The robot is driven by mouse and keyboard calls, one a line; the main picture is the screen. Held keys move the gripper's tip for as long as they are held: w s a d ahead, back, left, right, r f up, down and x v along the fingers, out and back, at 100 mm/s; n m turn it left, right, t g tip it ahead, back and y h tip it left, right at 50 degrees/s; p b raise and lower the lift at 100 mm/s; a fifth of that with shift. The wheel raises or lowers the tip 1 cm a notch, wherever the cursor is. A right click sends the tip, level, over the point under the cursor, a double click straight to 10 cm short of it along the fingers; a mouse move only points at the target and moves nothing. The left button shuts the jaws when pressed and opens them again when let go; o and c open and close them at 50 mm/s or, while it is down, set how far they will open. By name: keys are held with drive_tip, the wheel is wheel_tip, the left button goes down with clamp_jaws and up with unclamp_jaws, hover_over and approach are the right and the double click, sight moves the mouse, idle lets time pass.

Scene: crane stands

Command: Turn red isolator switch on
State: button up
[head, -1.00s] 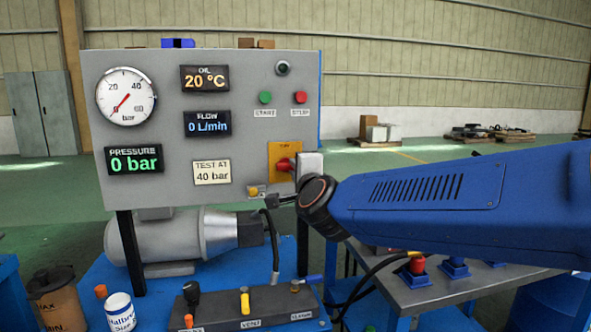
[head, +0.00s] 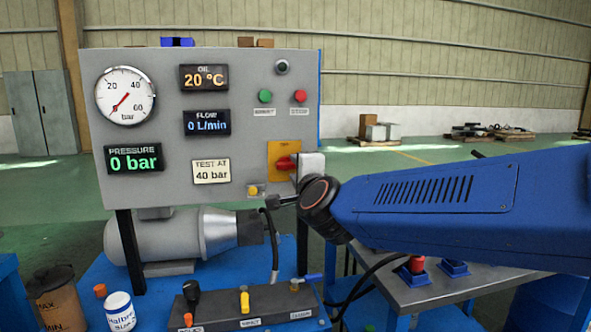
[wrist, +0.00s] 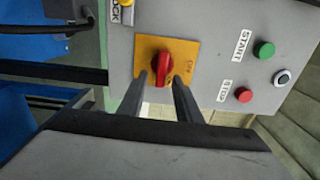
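The red isolator switch (head: 287,162) sits on a yellow plate (head: 275,172) at the lower right of the grey panel (head: 230,140). Its handle lies roughly level across the plate. The wrist view shows the red switch (wrist: 161,70) close up, its handle in line with the picture's height. My gripper (wrist: 165,82) is open, with one dark finger on each side of the handle. Whether the fingers touch it, I cannot tell. In the head view, the gripper end partly covers the plate's right side.
Green start (head: 265,96) and red stop (head: 300,96) buttons are above the switch. A yellow lock knob (head: 253,190) is at its lower left. A valve block (head: 245,308) with levers is below. The bench (head: 440,290) on the right is partly behind my arm.

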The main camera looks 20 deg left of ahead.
drive_tip(key=v, duration=1.6)
drive_tip(key=shift+s, duration=0.15)
